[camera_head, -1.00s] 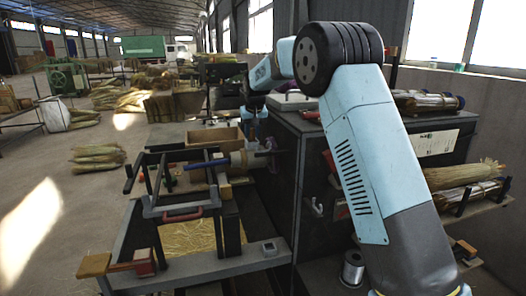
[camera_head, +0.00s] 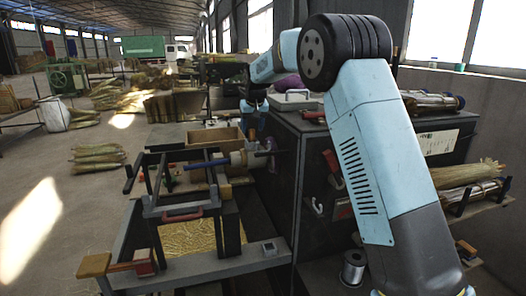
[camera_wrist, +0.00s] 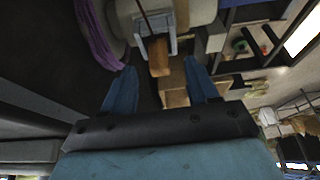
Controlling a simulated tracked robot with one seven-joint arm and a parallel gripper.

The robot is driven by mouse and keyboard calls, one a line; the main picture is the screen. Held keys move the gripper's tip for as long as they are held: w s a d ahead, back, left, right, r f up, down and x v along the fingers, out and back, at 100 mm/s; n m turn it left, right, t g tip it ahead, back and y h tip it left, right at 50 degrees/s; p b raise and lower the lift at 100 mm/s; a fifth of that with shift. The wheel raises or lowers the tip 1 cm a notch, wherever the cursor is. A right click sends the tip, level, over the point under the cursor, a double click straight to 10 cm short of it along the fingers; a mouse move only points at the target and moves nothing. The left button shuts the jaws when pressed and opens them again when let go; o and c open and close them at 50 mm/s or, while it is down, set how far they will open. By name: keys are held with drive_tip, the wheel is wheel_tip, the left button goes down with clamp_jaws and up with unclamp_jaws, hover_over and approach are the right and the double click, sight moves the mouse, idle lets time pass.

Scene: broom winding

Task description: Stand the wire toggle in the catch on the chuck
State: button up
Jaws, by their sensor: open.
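In the wrist view my gripper (camera_wrist: 161,88) is open, its two blue fingers apart with nothing gripped between them. Just beyond the fingertips an orange-brown wooden toggle (camera_wrist: 159,58) sits at a grey forked catch (camera_wrist: 171,41). A thin dark wire (camera_wrist: 145,18) runs up from there across the pale round chuck (camera_wrist: 201,11). I cannot tell whether the toggle is seated in the catch. In the head view the chuck (camera_head: 238,158) is on the winding machine, with a blue-tipped rod to its left.
A purple cord bundle (camera_wrist: 97,38) hangs left of the chuck in the wrist view. In the head view an open wooden box (camera_head: 216,139) stands behind the chuck. The dark cabinet (camera_head: 285,190) is close on the right. A red-handled frame (camera_head: 182,216) stands in front.

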drive_tip(key=v, duration=1.1)
drive_tip(key=shift+s+d, duration=0.1)
drive_tip(key=s+d+r+m, duration=0.1)
drive_tip(key=s+d+r, duration=0.1)
drive_tip(key=s+d, duration=0.85)
drive_tip(key=s+d+r+m, duration=0.1)
drive_tip(key=s+d+r, duration=0.2)
drive_tip(key=s+d, duration=0.7)
drive_tip(key=s+d+f, duration=0.1)
drive_tip(key=s+f, duration=0.3)
drive_tip(key=s, duration=0.5)
drive_tip(key=s+d+f+t, duration=0.1)
drive_tip(key=s+d+f, duration=0.1)
drive_tip(key=s, duration=0.7)
drive_tip(key=s+d+f+m+h, duration=0.1)
drive_tip(key=s+f, duration=0.4)
drive_tip(key=s, duration=0.5)
drive_tip(key=shift+d+f, duration=0.35)
drive_tip(key=shift+d, duration=0.3)
